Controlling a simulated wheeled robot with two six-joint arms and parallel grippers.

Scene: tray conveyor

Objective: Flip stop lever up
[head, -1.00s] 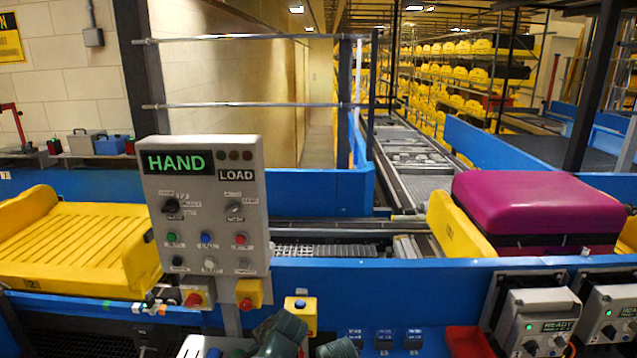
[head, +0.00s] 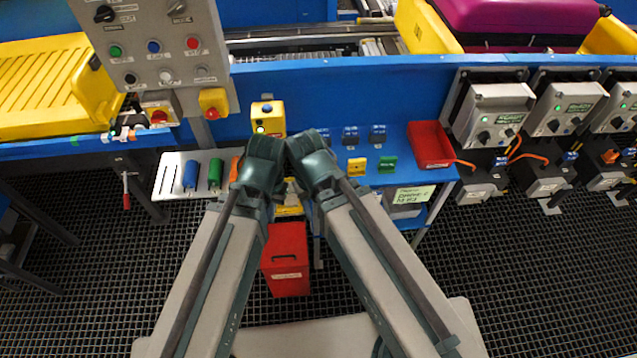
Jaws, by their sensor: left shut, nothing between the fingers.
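A small lever with a red handle (head: 126,190) hangs downward under the blue conveyor side at the left in the head view. I can read no label on it, so I cannot tell if it is the stop lever. My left gripper (head: 267,148) is at the end of the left arm in the middle, shut and empty, well to the right of that lever. My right gripper (head: 312,160) is close beside it; its fingers are not clear. Both are in front of the blue conveyor side, below the yellow button box (head: 268,118).
The grey control panel (head: 150,45) with knobs and buttons stands upper left, with red-and-yellow stop buttons beneath. A white tool plate (head: 172,172) is left of my arms. A red bin (head: 287,262) is beneath them, a red tray (head: 432,143) to the right.

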